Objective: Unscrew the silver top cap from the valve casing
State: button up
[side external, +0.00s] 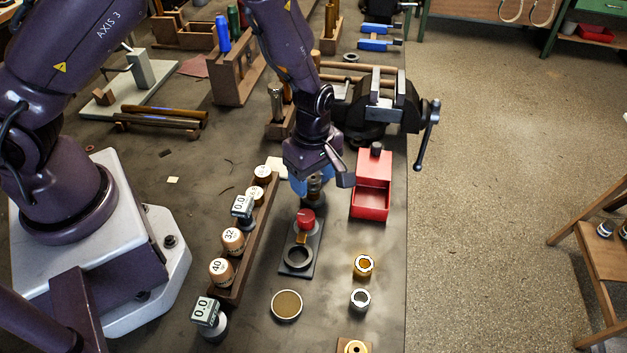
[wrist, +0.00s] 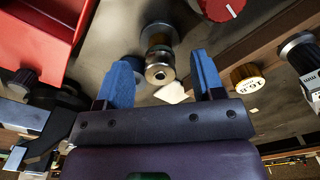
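The valve casing (wrist: 158,38) is a small brass and silver cylinder in the wrist view, with the silver top cap (wrist: 160,73) as its shiny round end facing the camera. In the side view the casing (side external: 316,190) is partly hidden by my gripper (side external: 311,182). My gripper (wrist: 162,66) is open, its two blue fingers spread to the left and right of the cap. Clear gaps show on both sides, so neither finger appears to touch it. I cannot tell the exact height of the fingertips over the cap.
A red box (side external: 371,210) stands close on the right, with the vise (side external: 375,105) behind. A red knob (side external: 306,218) on a dark plate is just in front. A wooden rack (side external: 250,235) of numbered pieces runs along the left.

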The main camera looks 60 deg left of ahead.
jog(key=shift+o, duration=0.8)
jog(key=m, duration=0.3)
jog(key=shift+m, duration=0.3)
jog(key=m, duration=1.2)
